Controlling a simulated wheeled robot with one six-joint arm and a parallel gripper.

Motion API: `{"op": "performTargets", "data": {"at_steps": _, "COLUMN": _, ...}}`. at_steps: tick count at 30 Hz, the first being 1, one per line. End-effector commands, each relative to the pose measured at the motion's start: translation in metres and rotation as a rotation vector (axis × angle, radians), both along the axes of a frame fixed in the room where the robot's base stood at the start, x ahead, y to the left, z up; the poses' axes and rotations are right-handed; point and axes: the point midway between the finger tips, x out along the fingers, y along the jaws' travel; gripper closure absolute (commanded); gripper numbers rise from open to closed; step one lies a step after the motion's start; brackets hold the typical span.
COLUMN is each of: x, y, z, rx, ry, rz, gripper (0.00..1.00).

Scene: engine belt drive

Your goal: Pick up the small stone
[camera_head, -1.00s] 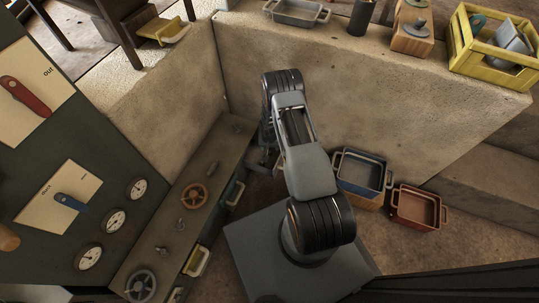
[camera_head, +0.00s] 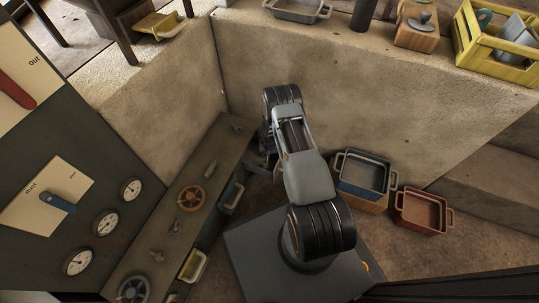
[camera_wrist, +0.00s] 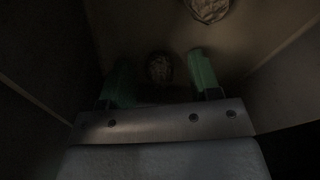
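In the wrist view a small roundish stone (camera_wrist: 159,69), dim and brownish, lies between the two green fingers of my gripper (camera_wrist: 160,60). The fingers are apart, with a dark gap on each side of the stone, so the gripper looks open. A second, paler, rounded stone-like thing (camera_wrist: 208,9) is at the top edge of the wrist view, beyond the right finger, partly cut off. In the head view my gripper is mostly hidden behind my arm, low by the corner of the concrete wall. No stone shows there.
A bench with valve wheels (camera_head: 192,199) runs left of my arm, beside a gauge-and-lever panel (camera_head: 90,222). A concrete wall (camera_head: 350,100) stands behind. A blue tray (camera_head: 346,186) and a red tray (camera_head: 422,229) are on the right. The wrist view shows close, dark walls.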

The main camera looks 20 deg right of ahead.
Motion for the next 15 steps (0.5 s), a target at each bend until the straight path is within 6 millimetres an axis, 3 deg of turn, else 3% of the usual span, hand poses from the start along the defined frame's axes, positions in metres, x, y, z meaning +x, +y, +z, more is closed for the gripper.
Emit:
{"op": "performTargets", "data": {"at_steps": 2, "x": -0.0001, "y": 0.0001, "z": 0.0002, "rx": 0.000, "ry": 0.000, "rz": 0.000, "gripper": 0.49}}
{"op": "performTargets", "data": {"at_steps": 15, "x": -0.0001, "y": 0.0001, "z": 0.0003, "rx": 0.000, "ry": 0.000, "rz": 0.000, "gripper": 0.92}}
